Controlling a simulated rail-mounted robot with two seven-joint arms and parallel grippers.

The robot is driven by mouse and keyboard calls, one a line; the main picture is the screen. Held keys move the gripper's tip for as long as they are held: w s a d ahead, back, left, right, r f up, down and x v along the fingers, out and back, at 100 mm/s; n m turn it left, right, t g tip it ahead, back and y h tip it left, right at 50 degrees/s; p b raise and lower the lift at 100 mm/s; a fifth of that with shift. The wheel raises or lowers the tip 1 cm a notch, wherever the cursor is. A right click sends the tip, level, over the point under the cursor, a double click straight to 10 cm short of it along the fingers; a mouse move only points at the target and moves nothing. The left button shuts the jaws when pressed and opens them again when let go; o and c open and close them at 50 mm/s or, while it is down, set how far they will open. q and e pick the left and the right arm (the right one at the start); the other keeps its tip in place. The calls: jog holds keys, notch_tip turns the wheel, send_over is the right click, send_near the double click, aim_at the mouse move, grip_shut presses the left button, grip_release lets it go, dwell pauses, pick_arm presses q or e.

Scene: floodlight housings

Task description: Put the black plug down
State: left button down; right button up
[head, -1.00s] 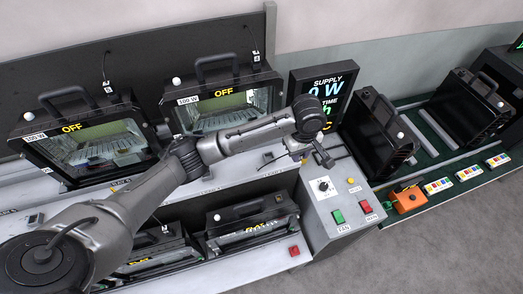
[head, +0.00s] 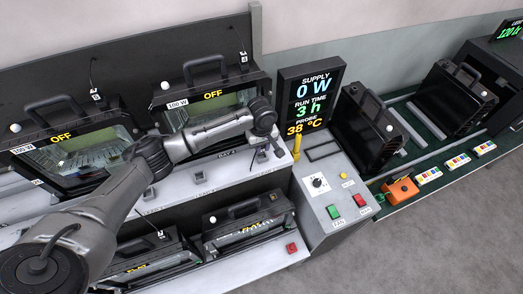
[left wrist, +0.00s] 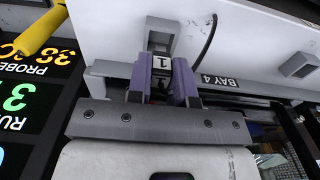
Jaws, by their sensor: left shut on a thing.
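My left gripper (head: 268,150) is over the white bench at the BAY 4 label, in front of the right-hand floodlight. In the left wrist view its two purple-grey fingers (left wrist: 163,82) are shut on the black plug (left wrist: 160,84), which carries a white label with a 1. The plug lies between the fingers and is mostly hidden by them. A grey socket block (left wrist: 163,38) on the bench is right at the fingertips; I cannot tell whether the plug is seated in it. My right gripper is not in view.
The supply display (head: 309,100) reads 0 W, 3 h, 38 °C. A yellow probe (head: 297,146) stands just right of the gripper and shows in the left wrist view. Floodlights (head: 215,95) marked OFF stand behind. The control box (head: 335,190) has green and red buttons.

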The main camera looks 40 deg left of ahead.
aim_at(262, 152)
pick_arm(q)
notch_tip(262, 152, down, 3)
jog(key=shift+r, duration=0.1)
dwell(0.4)
jog(key=c, duration=1)
grip_release()
jog(key=shift+f, duration=0.2)
